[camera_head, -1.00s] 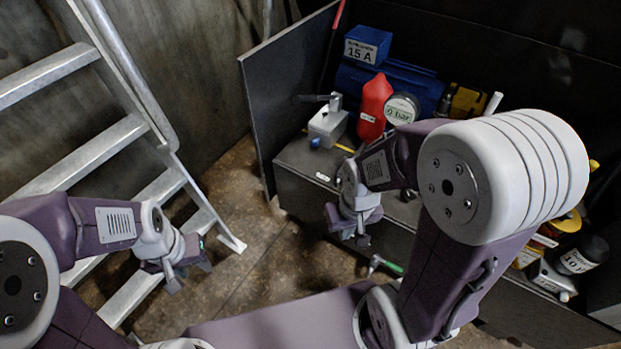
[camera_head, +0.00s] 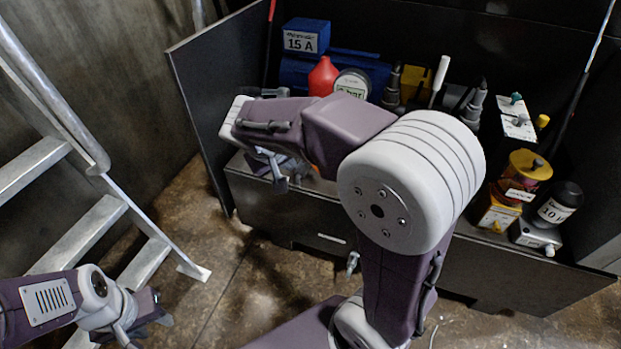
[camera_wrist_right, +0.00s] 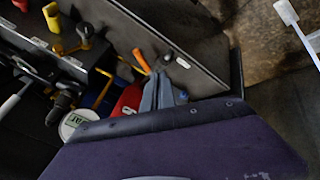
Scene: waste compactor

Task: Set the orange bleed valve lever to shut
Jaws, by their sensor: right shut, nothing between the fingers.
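An orange lever (camera_wrist_right: 141,62) shows in the right wrist view, on the bench top near a white label at the front edge. My right gripper (camera_head: 279,178) hangs over the front left of the bench, shut and empty. In the wrist view its fingers (camera_wrist_right: 160,78) point towards the lever's end; I cannot tell whether they touch it. My left gripper (camera_head: 150,308) is low at the left, away from the bench, and its opening is unclear.
A blue box marked 15 A (camera_head: 305,38) is at the back. Yellow and black items (camera_head: 523,176) crowd the right end. A ladder (camera_head: 75,235) stands left; the floor between is clear.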

